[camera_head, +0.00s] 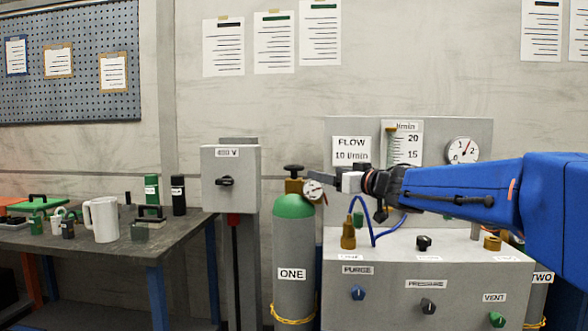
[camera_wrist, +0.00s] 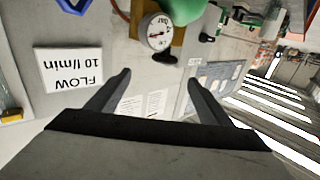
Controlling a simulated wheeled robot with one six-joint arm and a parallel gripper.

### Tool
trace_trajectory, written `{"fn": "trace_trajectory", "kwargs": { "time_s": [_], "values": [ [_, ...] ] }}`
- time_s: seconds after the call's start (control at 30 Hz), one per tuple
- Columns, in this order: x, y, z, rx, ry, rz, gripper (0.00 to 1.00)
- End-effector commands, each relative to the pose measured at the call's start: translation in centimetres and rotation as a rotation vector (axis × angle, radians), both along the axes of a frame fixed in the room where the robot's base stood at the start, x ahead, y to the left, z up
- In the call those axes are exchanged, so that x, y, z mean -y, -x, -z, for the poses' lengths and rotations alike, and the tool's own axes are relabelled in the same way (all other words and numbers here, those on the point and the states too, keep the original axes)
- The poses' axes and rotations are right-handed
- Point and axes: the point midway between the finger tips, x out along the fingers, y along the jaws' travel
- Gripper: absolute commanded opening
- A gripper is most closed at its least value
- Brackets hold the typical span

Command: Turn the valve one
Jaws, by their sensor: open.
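The grey cylinder with a green shoulder, labelled ONE (camera_head: 292,245), stands left of the flow bench. On top is its brass valve with a black handwheel (camera_head: 293,168). A round white gauge (camera_head: 314,191) sits on the valve's right side. My gripper (camera_head: 326,180) reaches in from the right, near the gauge, with the handwheel beyond it to the left. In the wrist view my open, empty fingers (camera_wrist: 158,77) point toward the brass valve (camera_wrist: 177,38), the gauge (camera_wrist: 158,32) and the black handwheel (camera_wrist: 165,57). The handwheel is ahead of the fingertips, not between them.
The flow bench (camera_head: 390,283) with PURGE, PRESSURE and VENT knobs lies below my arm. A blue hose (camera_head: 373,228) loops under my gripper. A grey switch box (camera_head: 231,180) stands left of the cylinder. A table (camera_head: 150,238) with a white mug (camera_head: 101,219) is farther left.

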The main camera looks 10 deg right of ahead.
Motion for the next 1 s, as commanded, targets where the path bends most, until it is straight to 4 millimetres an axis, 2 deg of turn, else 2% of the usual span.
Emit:
{"fn": "trace_trajectory", "kwargs": {
  "time_s": [0.17,0.37,1.0],
  "values": [
    [-0.8,-0.7,-0.1,-0.007,-0.003,-0.046,0.73],
    [-1.7,-2.7,0.0,-0.007,-0.002,-0.046,0.73],
    [-6.0,-12.9,0.0,-0.007,-0.002,-0.044,0.73]
  ]
}}
